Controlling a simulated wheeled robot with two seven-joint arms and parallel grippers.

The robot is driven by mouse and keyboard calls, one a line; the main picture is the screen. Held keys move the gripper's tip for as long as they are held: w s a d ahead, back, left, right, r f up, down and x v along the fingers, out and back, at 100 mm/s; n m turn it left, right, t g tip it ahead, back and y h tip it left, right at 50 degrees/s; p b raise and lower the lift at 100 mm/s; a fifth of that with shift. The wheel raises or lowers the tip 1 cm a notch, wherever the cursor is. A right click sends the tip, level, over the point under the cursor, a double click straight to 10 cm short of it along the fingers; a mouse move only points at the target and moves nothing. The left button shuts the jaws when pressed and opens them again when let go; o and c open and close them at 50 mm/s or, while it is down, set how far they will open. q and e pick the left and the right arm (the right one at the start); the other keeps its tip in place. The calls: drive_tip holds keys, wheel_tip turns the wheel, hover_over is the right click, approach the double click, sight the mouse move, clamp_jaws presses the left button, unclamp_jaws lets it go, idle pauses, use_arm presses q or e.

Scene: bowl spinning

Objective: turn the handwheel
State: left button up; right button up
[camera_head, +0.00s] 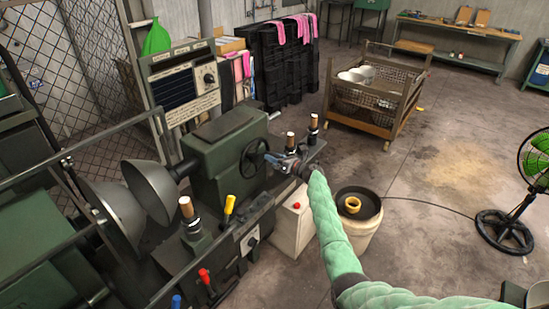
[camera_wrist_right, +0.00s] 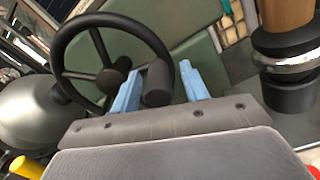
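The handwheel (camera_head: 253,158) is a dark spoked wheel on the right end of the green machine head. In the right wrist view the black handwheel (camera_wrist_right: 62,42) fills the upper left, with a dark handle knob (camera_wrist_right: 158,84) at its lower right rim. My right gripper (camera_head: 284,161) is at the right side of the wheel. In the wrist view its two blue fingers (camera_wrist_right: 160,90) stand apart, one on each side of the knob, with narrow gaps showing; the fingers look open around it. My left gripper is in neither view.
The green lathe (camera_head: 225,160) carries metal bowl shapes (camera_head: 150,190) at its left. Wooden-handled posts (camera_head: 313,125) stand close to my right gripper. A white bucket (camera_head: 358,230) stands right of the machine, beside my green-sleeved right arm. A fan (camera_head: 505,225) stands far right. Open floor lies between.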

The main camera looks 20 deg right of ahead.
drive_tip(key=shift+d, duration=0.15)
drive_tip(key=shift+s+d, duration=0.15)
drive_tip(key=shift+s, duration=0.15)
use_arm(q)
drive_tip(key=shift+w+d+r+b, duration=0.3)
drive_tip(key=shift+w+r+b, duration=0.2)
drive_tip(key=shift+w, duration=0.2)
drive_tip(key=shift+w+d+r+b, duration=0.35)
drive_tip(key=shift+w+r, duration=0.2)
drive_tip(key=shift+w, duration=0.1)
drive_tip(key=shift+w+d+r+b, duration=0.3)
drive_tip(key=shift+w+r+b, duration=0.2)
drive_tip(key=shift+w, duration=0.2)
use_arm(e)
drive_tip(key=v, duration=0.7)
